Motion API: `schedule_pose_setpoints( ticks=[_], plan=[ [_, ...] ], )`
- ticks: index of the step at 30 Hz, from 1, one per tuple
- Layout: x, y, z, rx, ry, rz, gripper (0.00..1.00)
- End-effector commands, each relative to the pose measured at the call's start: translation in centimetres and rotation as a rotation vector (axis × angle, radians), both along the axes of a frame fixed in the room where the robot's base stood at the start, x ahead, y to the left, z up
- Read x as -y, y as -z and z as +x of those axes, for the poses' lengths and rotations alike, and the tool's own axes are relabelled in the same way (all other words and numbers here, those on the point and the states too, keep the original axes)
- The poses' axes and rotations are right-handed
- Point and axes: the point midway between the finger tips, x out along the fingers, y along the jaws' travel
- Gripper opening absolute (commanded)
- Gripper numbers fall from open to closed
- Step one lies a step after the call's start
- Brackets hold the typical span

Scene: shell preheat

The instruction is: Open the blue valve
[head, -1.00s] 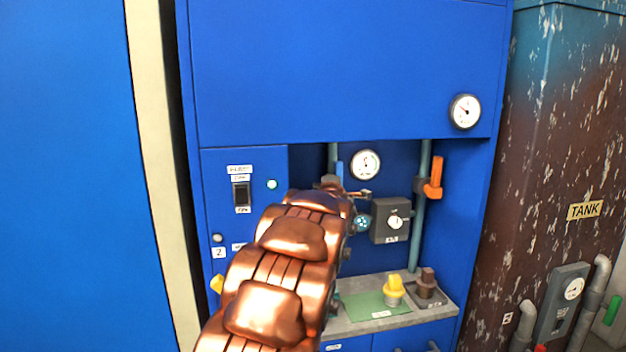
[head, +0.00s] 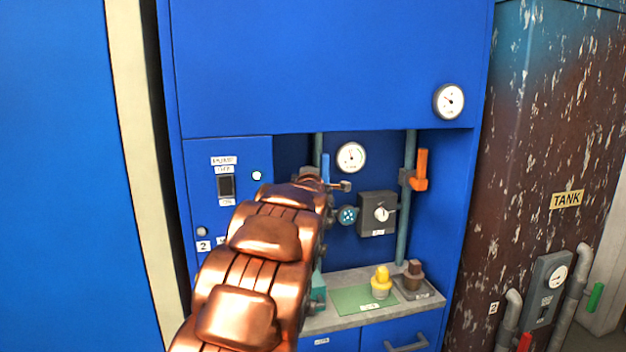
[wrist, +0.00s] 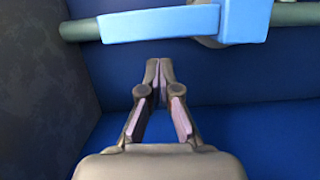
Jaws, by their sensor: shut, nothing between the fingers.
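The blue valve handle (head: 325,167) shows upright on the left vertical pipe in the cabinet recess, in the head view. My arm hides its lower part. In the wrist view the blue handle (wrist: 160,24) is large at the top, lying nearly along the grey-green pipe (wrist: 290,14). My gripper (wrist: 159,64) points at it with the fingertips together and nothing between them. A gap shows between the tips and the handle in that picture. In the head view my gripper (head: 343,186) is just right of the handle's lower end.
An orange valve handle (head: 421,169) is on the right pipe. A round gauge (head: 351,157), a blue-green knob (head: 347,215) and a grey box (head: 377,214) are close to my gripper. Yellow (head: 381,280) and brown (head: 413,275) objects stand on the counter (head: 318,322) below.

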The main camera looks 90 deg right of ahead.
Motion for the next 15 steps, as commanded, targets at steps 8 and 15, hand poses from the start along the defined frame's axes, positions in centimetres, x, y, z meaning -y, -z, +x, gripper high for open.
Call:
schedule_pose_setpoints(
  ticks=[8, 15],
  plan=[
    [-1.3, 0.2, 1.6, 0.001, -0.002, 0.002, 0.0],
    [-4.0, 0.2, 2.1, 0.001, -0.009, 0.003, 0.0]
  ],
)
